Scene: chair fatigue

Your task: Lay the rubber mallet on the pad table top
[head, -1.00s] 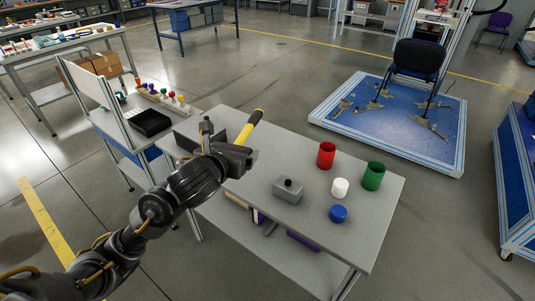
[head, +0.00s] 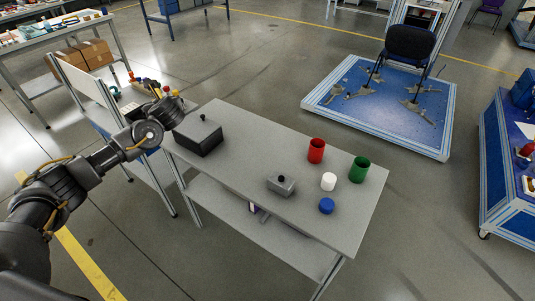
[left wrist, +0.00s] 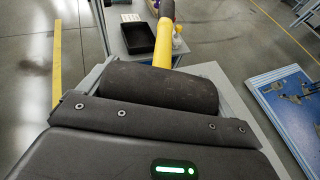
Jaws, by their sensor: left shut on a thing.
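My left gripper (head: 172,108) is at the far left end of the grey table top (head: 245,160), beside a dark box and over the edge toward the side stand. It is shut on the rubber mallet. In the head view the mallet is mostly hidden by the arm. I cannot tell from the labels which table is the pad table. My right gripper is not in view.
On the grey table stand a dark box (head: 198,137) with a knob, a grey block (head: 281,185), and red (head: 316,151), white (head: 328,181), green (head: 358,169) and blue (head: 326,206) cylinders. The side stand holds the black tray (left wrist: 137,39). The table's middle is bare.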

